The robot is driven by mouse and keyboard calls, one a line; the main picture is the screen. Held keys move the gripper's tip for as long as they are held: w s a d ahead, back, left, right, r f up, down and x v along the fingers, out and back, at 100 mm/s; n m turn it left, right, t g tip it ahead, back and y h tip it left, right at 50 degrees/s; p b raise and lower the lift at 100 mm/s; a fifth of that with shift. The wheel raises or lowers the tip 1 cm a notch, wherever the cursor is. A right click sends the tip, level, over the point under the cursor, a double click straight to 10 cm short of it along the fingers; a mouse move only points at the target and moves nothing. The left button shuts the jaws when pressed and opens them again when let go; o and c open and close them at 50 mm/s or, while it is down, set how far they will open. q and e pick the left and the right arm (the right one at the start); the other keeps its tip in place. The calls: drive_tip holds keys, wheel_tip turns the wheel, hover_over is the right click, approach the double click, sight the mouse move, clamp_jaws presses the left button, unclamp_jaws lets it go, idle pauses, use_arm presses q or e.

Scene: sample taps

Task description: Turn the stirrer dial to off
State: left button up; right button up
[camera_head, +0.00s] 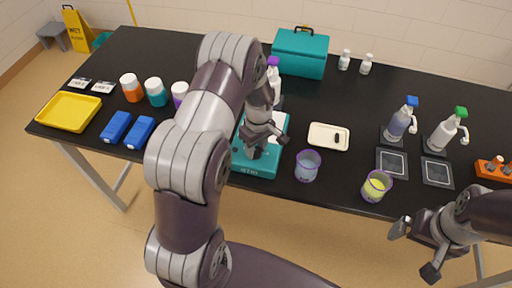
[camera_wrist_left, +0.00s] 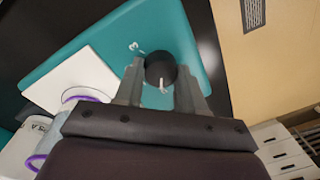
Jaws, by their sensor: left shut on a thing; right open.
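The teal stirrer (camera_head: 256,163) stands on the black table with a white top plate, partly hidden by my left arm. In the left wrist view its teal housing (camera_wrist_left: 185,35) carries a round black dial (camera_wrist_left: 160,70) with a white pointer mark. The mark points toward the bottom of that view, slightly right. A white "3" is printed at the dial's upper left. My left gripper (camera_head: 258,150) is over the stirrer's front; in the left wrist view its fingers (camera_wrist_left: 160,85) are shut on the dial, one on each side. My right gripper (camera_head: 416,248) is open and empty off the table's front edge.
Right of the stirrer are a cream tray (camera_head: 328,137), an empty beaker (camera_head: 307,166) and a beaker of yellow liquid (camera_head: 375,186). Spray bottles (camera_head: 398,122) stand further right. A yellow tray (camera_head: 69,111) and blue blocks (camera_head: 116,127) lie at left. A teal toolbox (camera_head: 300,52) stands behind.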

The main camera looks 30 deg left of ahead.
sight(257, 149)
use_arm(q)
drive_tip(key=shift+s+f+n, duration=0.1)
drive_tip(key=shift+n, duration=0.4)
drive_tip(key=o, duration=1.1)
drive_tip(key=shift+c, duration=0.2)
drive_tip(key=shift+r, duration=0.2)
wheel_tip(257, 149, up, 12)
drive_tip(key=b, duration=0.2)
drive_tip(key=shift+w+r, duration=0.15)
drive_tip(key=shift+w, duration=0.3)
drive_tip(key=shift+d, duration=0.1)
